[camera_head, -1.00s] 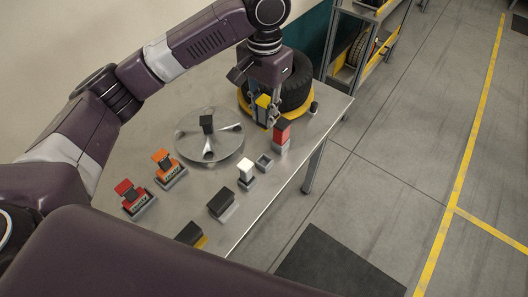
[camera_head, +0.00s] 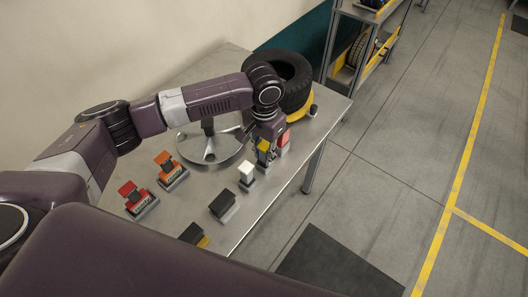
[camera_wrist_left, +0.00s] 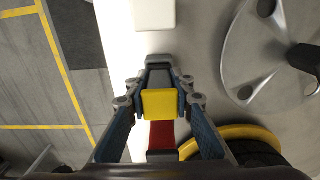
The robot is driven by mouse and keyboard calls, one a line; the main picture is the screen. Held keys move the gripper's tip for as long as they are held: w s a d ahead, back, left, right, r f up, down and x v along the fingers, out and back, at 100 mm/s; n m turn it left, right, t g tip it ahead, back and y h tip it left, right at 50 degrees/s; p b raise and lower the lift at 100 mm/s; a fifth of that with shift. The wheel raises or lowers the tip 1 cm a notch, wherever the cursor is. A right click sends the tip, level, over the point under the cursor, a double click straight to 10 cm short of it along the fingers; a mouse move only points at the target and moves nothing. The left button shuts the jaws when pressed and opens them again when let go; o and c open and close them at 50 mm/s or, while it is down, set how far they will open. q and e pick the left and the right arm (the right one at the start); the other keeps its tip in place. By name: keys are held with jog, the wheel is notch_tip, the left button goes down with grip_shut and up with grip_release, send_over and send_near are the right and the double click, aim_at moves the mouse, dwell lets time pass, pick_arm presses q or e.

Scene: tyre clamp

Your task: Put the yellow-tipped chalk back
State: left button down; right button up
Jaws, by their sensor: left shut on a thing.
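My left gripper (camera_head: 264,154) is shut on the yellow-tipped chalk (camera_head: 263,145), whose yellow end also shows between the fingers in the left wrist view (camera_wrist_left: 160,103). The gripper points down over the small grey holder (camera_head: 262,168), between the white-tipped chalk (camera_head: 246,173) and the red-tipped chalk (camera_head: 284,139). The gripper hides most of this holder. I cannot tell whether the chalk's lower end is inside it. My right gripper is in neither view.
The round metal plate with a dark post (camera_head: 208,127) stands left of the gripper. A tyre (camera_head: 290,75) lies on a yellow ring behind. Red (camera_head: 136,196) and orange (camera_head: 170,170) items and black blocks (camera_head: 222,202) sit nearer. The table's right edge is close.

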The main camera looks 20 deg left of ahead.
pick_arm(q)
jog(key=shift+f, duration=0.3)
jog(key=c, duration=1.7)
grip_release()
jog(key=shift+r, duration=0.15)
notch_tip(320, 180, up, 12)
jog(key=shift+d+f+b, duration=0.1)
jog(key=shift+f+b, duration=0.1)
jog(key=shift+b, duration=0.7)
jog(key=shift+r, duration=0.45)
